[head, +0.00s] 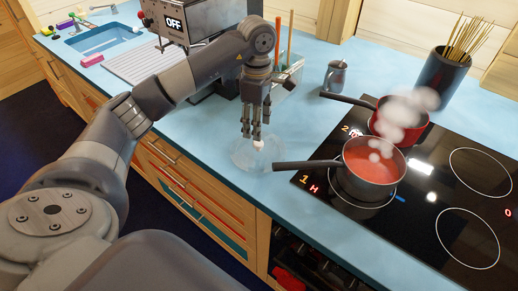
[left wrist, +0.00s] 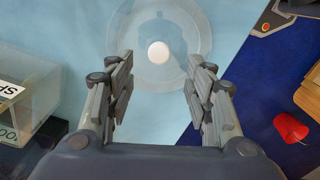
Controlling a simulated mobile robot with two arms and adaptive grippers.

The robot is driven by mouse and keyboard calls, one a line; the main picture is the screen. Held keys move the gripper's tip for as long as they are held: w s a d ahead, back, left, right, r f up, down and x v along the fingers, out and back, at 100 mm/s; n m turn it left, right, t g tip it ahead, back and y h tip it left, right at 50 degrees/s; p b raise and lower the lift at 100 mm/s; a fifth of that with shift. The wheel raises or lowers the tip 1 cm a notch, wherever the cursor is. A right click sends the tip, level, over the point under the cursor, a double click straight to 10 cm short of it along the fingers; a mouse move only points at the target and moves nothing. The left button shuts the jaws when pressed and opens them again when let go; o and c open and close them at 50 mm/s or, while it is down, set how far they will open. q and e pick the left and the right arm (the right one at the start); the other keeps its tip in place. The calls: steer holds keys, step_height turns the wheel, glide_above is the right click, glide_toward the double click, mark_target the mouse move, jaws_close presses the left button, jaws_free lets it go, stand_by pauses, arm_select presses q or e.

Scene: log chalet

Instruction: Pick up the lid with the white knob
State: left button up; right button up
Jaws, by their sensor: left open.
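The clear glass lid (head: 243,160) with a round white knob (head: 259,145) lies flat on the blue counter, left of the grey pot's handle. My left gripper (head: 253,139) points down just above the lid, with its fingertips close to the knob. In the left wrist view the lid (left wrist: 190,25) fills the top middle and its white knob (left wrist: 158,52) shows between the two spread fingers (left wrist: 160,66). The left gripper is open and holds nothing. My right gripper is not in view.
A grey pot (head: 374,160) of red soup steams on the hob, its handle (head: 305,165) reaching toward the lid. A red pot (head: 412,133) steams behind it. A metal mug (head: 336,77) and a clear bin (left wrist: 28,95) stand nearby. The counter's front edge is close to the lid.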

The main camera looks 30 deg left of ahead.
mark_target(258, 143)
arm_select(q)
steer(key=shift+f, duration=0.7)
step_height(258, 143, down, 4)
steer(key=shift+d+f+p, duration=0.1)
steer(key=shift+d+p, duration=0.05)
steer(key=shift+p, duration=0.95)
steer(key=shift+w+f, duration=0.1)
steer(key=shift+f, duration=0.45)
jaws_close()
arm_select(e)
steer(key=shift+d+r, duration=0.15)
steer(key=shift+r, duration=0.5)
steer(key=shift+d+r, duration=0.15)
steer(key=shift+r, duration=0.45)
